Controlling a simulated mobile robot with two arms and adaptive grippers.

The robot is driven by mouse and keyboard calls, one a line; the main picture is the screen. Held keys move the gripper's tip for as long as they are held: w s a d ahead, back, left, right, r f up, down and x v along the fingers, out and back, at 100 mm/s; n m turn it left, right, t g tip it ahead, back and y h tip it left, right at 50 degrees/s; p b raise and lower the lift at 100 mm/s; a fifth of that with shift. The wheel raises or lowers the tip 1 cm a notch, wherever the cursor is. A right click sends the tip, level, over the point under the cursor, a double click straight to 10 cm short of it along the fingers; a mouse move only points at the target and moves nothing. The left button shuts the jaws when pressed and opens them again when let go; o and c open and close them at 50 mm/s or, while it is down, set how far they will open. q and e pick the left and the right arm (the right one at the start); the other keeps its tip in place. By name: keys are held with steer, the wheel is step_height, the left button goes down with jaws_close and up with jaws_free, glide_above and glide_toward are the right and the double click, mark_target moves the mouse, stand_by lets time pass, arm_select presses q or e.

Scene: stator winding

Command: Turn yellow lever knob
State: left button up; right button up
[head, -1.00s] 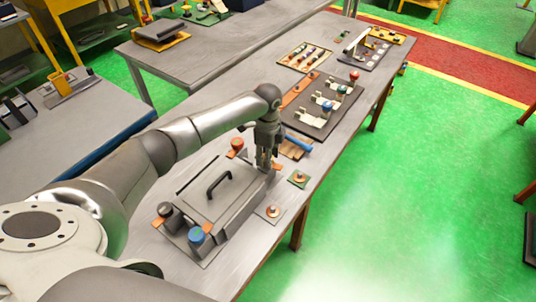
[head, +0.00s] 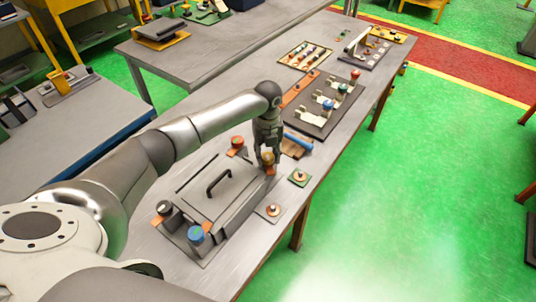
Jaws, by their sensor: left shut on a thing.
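The yellow lever knob (head: 267,158) shows at the far right corner of the grey box (head: 211,201), by an orange bracket (head: 271,170). My left gripper (head: 267,152) points down from above and is shut on the knob; its fingers hide part of the knob. The exact angle of the lever is too small to tell. My right gripper is not in view.
The box has a black handle (head: 219,181), a red knob (head: 237,142), a blue knob (head: 196,234) and a black knob (head: 164,208). A blue-handled tool (head: 299,141) lies close beyond the gripper. A dark board with levers (head: 325,110) stands farther back.

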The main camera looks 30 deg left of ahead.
arm_select(q)
steer(key=m, duration=0.3)
steer(key=m+b, duration=0.1)
steer(key=m, duration=0.1)
steer(key=shift+w+a+r, duration=0.15)
steer(key=shift+w+r, duration=0.15)
steer(key=shift+m, duration=1.7)
steer(key=shift+r, duration=0.1)
steer(key=o, duration=0.8)
steer(key=shift+c, duration=0.2)
steer(key=shift+o, duration=1.2)
steer(key=shift+s, duration=0.1)
steer(key=shift+o, duration=0.2)
steer(key=shift+s+b, duration=0.1)
steer(key=shift+b, duration=0.2)
steer(key=shift+f, duration=0.2)
